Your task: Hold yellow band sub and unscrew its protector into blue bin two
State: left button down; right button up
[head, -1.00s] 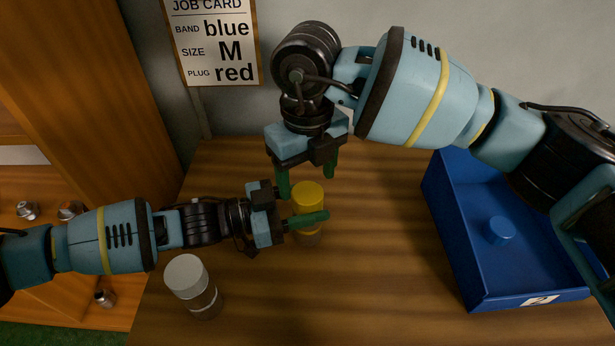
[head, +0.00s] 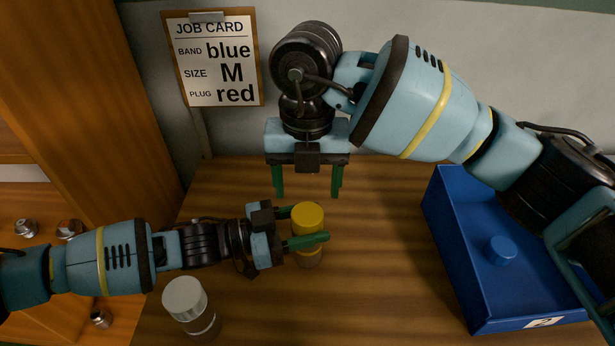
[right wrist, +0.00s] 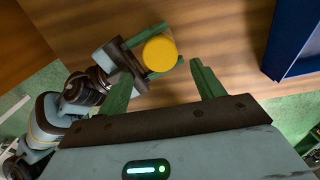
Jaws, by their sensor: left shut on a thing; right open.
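The sub with a yellow top (head: 307,217) stands upright on the table, its clear lower part (head: 308,258) showing below the fingers. The yellow top, likely its protector, also shows in the right wrist view (right wrist: 160,55). My left gripper (head: 300,228) is shut on this sub from the left, one finger in front and one behind. My right gripper (head: 308,192) is open and empty, pointing down above and behind the yellow top, apart from it. The blue bin (head: 455,262), labelled 2 (head: 541,322), stands at the right with a blue cap (head: 500,250) inside.
A sub with a grey-white cap (head: 184,299) stands front left, below my left arm. A job card (head: 212,60) on the wall reads blue, M, red. Metal parts (head: 69,228) lie on a shelf at far left. The table between the yellow-topped sub and the bin is clear.

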aim_at(307, 213)
notch_tip(307, 213, down, 7)
jog(key=shift+f, duration=0.2)
dwell(0.4)
jog(key=c, duration=1)
jog(key=n, duration=0.6)
jog(key=o, duration=1.1)
